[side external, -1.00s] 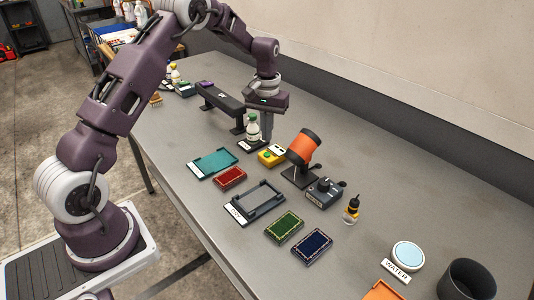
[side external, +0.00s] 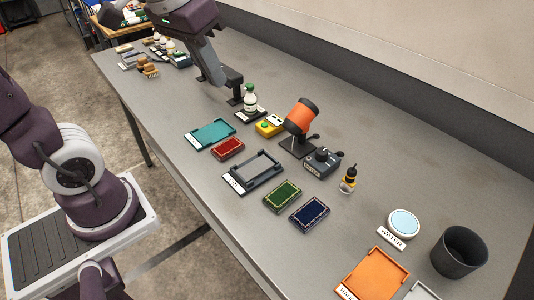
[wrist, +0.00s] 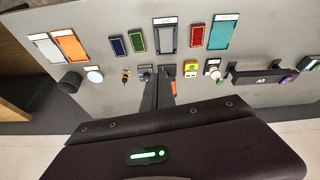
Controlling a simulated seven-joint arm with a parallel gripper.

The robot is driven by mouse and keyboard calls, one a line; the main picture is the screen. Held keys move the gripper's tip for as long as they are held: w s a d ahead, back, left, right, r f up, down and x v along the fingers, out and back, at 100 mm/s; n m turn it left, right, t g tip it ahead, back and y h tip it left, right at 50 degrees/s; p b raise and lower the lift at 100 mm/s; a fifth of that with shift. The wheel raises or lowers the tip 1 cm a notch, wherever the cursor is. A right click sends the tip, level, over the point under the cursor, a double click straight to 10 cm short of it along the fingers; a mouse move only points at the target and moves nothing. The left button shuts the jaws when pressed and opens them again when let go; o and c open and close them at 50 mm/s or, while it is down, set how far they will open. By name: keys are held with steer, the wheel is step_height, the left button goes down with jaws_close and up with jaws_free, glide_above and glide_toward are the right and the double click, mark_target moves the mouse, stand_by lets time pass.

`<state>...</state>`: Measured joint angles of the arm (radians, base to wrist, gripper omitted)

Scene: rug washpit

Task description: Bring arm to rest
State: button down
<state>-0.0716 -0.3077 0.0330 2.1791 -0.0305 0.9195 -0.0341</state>
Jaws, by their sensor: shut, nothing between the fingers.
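My gripper (side external: 217,80) is shut and empty, raised above the far part of the bench in the side view, with its fingers pointing down. Its fingers also show in the wrist view (wrist: 158,90), with the bench beyond them. Part of the black rack (side external: 235,88) is hidden behind my fingers there; the rack shows whole in the wrist view (wrist: 262,76). Most of my arm's upper links are out of the side view.
On the bench (side external: 400,170) are a teal tray (side external: 210,133), red block (side external: 228,148), grey tray (side external: 254,171), green block (side external: 282,196), blue block (side external: 310,213), orange roller (side external: 301,115), dropper bottle (side external: 348,180), orange tray (side external: 375,272) and dark bin (side external: 459,251). The right rear is clear.

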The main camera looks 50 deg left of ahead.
steer(key=s+d+f+m+t, duration=0.1)
steer(key=s+d+f, duration=0.1)
steer(key=s, duration=0.8)
steer(key=shift+s+f+m+t, duration=0.2)
steer(key=shift+m+t, duration=0.1)
steer(key=shift+m, duration=0.1)
